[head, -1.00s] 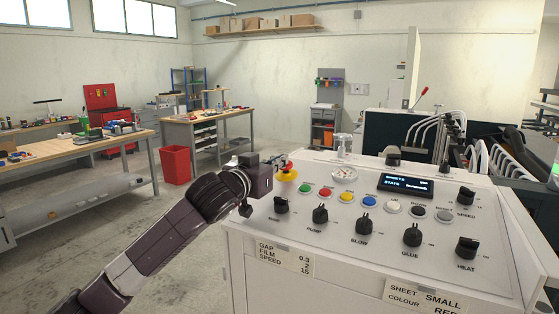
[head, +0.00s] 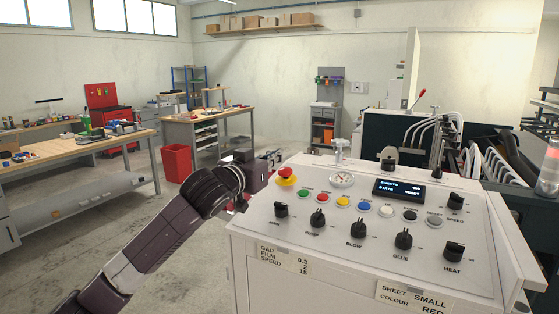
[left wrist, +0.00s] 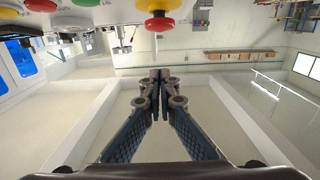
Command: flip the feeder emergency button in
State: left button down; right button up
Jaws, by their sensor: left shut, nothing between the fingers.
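The emergency button, a red mushroom cap (head: 286,171) on a yellow base, sits at the far left corner of the white control panel (head: 330,238). In the left wrist view the red cap (left wrist: 160,23) shows at the top edge, with the yellow base partly cut off. Whether it is pressed in is hard to tell. My left gripper (head: 275,157) is just left of and beyond the button in the head view, apart from it. Its fingers (left wrist: 160,74) are shut and empty. My right gripper is not in view.
A row of coloured push buttons, including a green one (head: 304,194), runs right of the emergency button. Black knobs (head: 355,226), a gauge (head: 342,180) and a display (head: 399,190) share the panel. A red bin (head: 176,162) and workbenches stand behind at left.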

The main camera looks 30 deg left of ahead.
pick_arm(q)
jog(key=s+b, duration=0.3)
jog(key=s, duration=0.5)
jog(key=shift+a, duration=0.2)
jog(key=shift+f, duration=0.1)
